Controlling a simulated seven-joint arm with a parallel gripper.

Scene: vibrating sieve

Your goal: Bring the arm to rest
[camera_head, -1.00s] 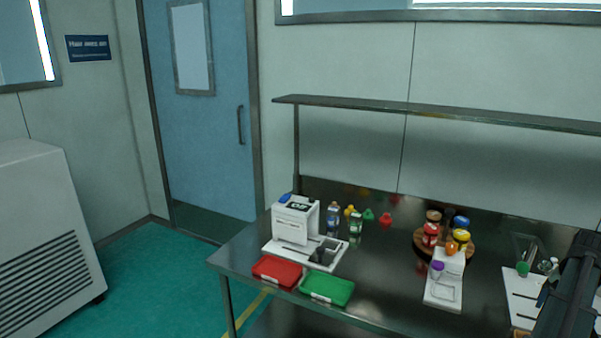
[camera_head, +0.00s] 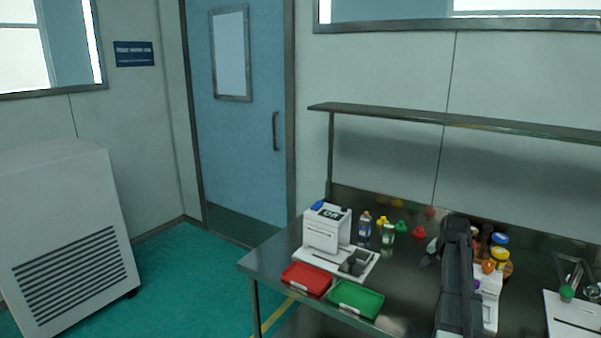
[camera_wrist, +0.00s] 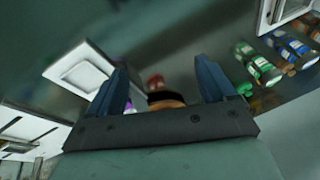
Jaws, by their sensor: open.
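My arm (camera_head: 455,275) reaches over the steel table, in front of the round wooden stand with jars. In the wrist view my gripper (camera_wrist: 160,85) shows two blue fingers spread wide apart, with nothing held between them. A white device (camera_wrist: 85,75) is by the left finger. In the head view the gripper's fingertips are hard to make out against the dark tabletop.
A white machine (camera_head: 325,232) stands at the table's left, with a red tray (camera_head: 306,279) and a green tray (camera_head: 356,299) in front. Small bottles (camera_head: 388,234) stand behind. A white device (camera_head: 489,300) is partly behind my arm. A shelf (camera_head: 460,121) runs above the table.

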